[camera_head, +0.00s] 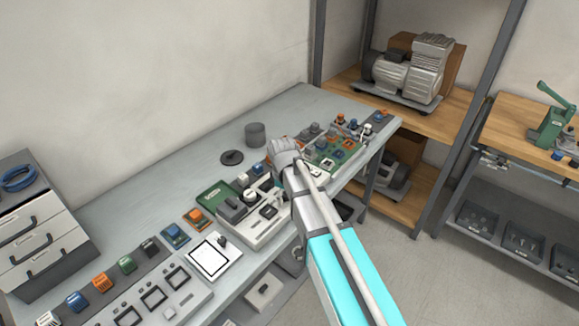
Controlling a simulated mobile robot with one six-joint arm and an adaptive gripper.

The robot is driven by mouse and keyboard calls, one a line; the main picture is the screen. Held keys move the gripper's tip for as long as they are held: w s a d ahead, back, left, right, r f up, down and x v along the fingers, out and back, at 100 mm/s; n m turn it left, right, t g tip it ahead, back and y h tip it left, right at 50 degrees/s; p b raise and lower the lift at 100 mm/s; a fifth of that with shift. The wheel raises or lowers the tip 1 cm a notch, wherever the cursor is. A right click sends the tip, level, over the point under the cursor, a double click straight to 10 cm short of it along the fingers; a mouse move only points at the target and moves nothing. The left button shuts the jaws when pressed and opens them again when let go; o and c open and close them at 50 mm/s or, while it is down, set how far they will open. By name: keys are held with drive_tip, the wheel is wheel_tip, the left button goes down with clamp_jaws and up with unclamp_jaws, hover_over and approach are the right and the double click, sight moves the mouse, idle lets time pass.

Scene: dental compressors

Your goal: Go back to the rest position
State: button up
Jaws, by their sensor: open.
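My gripper (284,150) is at the end of my arm, which reaches in from the lower right over the grey workbench (195,145). It is above the middle of the bench, close to a board with many small components (340,145) on its right and a light-coloured device (255,210) on its left. The fingers are small and partly hidden by the wrist, and I see nothing held in them. Whether the gripper touches anything below cannot be told.
A grey cylinder (255,134) and a dark disc (231,157) stand behind the gripper. Controls line the bench's front left, beside a drawer unit (40,235). A shelf with a compressor (410,72) is at the back right. A green press (553,125) stands on the right table. Open floor lies lower right.

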drive_tip(key=s+d+m, duration=0.6)
drive_tip(key=d, duration=0.4)
drive_tip(key=s+d+m, duration=0.6)
drive_tip(key=s+d, duration=0.1)
drive_tip(key=d, duration=0.3)
drive_tip(key=shift+d+m+g, duration=0.2)
drive_tip(key=shift+m+g, duration=0.1)
drive_tip(key=shift+m, duration=0.1)
